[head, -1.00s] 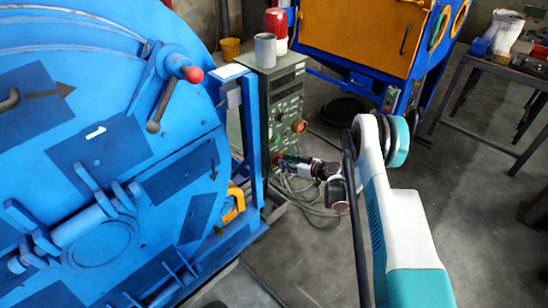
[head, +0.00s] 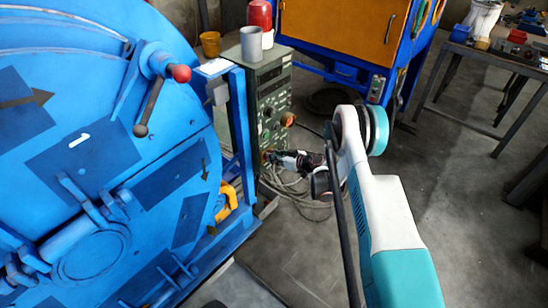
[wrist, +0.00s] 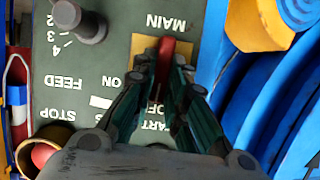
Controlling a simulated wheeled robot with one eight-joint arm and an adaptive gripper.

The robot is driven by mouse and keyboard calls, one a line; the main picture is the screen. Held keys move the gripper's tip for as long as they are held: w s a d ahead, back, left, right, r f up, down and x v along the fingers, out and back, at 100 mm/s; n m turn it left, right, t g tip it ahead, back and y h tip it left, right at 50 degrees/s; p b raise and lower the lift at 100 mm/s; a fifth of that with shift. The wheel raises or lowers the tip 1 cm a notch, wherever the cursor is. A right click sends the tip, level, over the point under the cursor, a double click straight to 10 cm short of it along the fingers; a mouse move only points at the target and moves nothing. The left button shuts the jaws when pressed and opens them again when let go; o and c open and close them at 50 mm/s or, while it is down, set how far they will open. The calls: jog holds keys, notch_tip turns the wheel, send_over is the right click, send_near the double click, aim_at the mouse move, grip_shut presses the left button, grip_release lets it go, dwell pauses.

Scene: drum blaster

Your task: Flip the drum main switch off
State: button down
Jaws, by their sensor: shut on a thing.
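The drum main switch (wrist: 168,50) is a red handle on a tan plate, beside the upside-down label MAIN in the wrist view. My gripper (wrist: 167,68) is shut on this handle, with one dark green finger on each side. The fingers partly cover the ON and OFF labels, and I cannot tell the switch's exact position. The green control panel (wrist: 105,50) fills the middle of the wrist view. In the head view, my gripper (head: 274,157) is at the lower part of the green control cabinet (head: 268,92); the switch is too small to make out there.
Cables (head: 288,183) lie on the floor below.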

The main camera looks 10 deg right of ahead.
jog(key=shift+n, duration=0.4)
jog(key=c, duration=1.6)
grip_release()
jog(key=v, duration=0.7)
jog(key=shift+s, duration=0.3)
jog(key=shift+r, duration=0.1)
